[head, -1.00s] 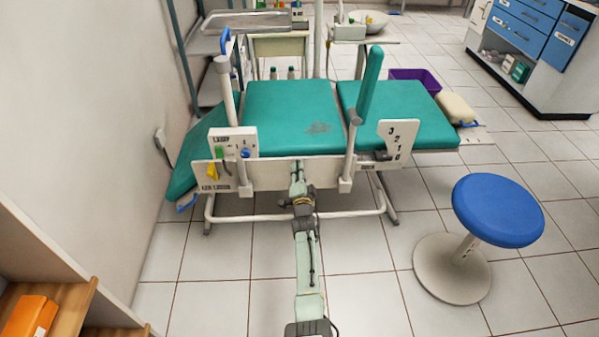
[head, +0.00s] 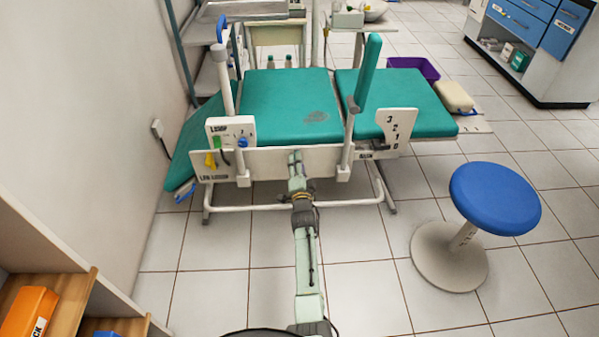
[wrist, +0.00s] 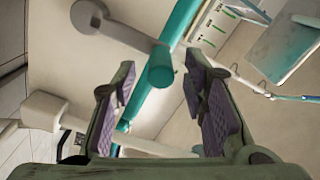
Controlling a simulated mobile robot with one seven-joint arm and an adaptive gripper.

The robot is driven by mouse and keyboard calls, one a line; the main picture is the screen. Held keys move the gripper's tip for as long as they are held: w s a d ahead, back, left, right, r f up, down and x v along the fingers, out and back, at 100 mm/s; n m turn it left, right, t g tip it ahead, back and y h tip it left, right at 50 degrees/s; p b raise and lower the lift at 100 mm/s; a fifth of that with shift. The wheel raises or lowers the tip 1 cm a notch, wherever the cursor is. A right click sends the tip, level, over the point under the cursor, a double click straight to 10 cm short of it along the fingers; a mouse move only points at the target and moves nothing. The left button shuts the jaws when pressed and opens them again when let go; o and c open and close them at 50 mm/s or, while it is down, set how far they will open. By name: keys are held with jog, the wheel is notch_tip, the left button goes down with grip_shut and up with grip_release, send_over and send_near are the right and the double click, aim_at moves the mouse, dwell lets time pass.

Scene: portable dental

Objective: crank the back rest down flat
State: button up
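The teal dental chair (head: 285,105) stands ahead. Its right section, likely the back rest (head: 405,100), looks close to level in the head view, beside a white plate (head: 396,129) numbered 3, 2, 1, 0. I cannot read the exact setting. In the wrist view a grey crank arm (wrist: 125,36) runs from a round hub to a teal round-ended grip (wrist: 160,66). My gripper (wrist: 160,78) is open; its purple-padded fingers stand either side of that grip, with gaps visible. Depth between them is unclear.
A blue stool (head: 495,198) stands at the right. A wooden shelf (head: 75,300) is at the lower left. A control box (head: 231,130) and upright post sit at the chair's left. A purple bin (head: 415,67) is behind. Floor beside my arm is clear.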

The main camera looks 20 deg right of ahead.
jog(key=v, duration=0.5)
jog(key=shift+s, duration=0.1)
dwell(0.4)
